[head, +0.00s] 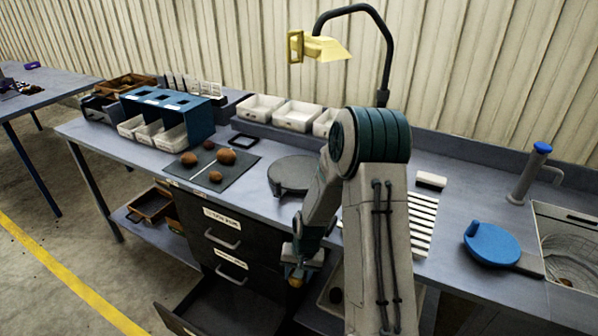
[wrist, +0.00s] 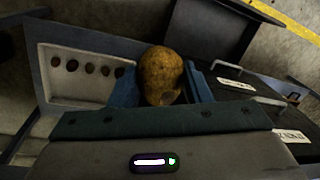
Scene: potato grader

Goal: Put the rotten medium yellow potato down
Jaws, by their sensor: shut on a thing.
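The yellow potato (wrist: 161,72) is between the two blue fingers of my gripper (wrist: 165,88) in the wrist view. It is yellow-brown with darker patches and a paler spot at its lower right. My gripper (head: 300,262) is shut on it and hangs in front of the bench's front edge in the head view. Only a small part of the potato (head: 296,282) shows there, below the fingers. An open dark drawer (head: 205,318) lies below and to the left of my gripper. The drawer also shows in the wrist view (wrist: 205,30).
Several brown potatoes lie on a dark mat (head: 240,172) on the bench. White bins (head: 298,116) stand at the back. A pale tray (wrist: 75,100) with a row of dark round spots lies left of the potato. A blue round paddle (head: 490,243) is at the right.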

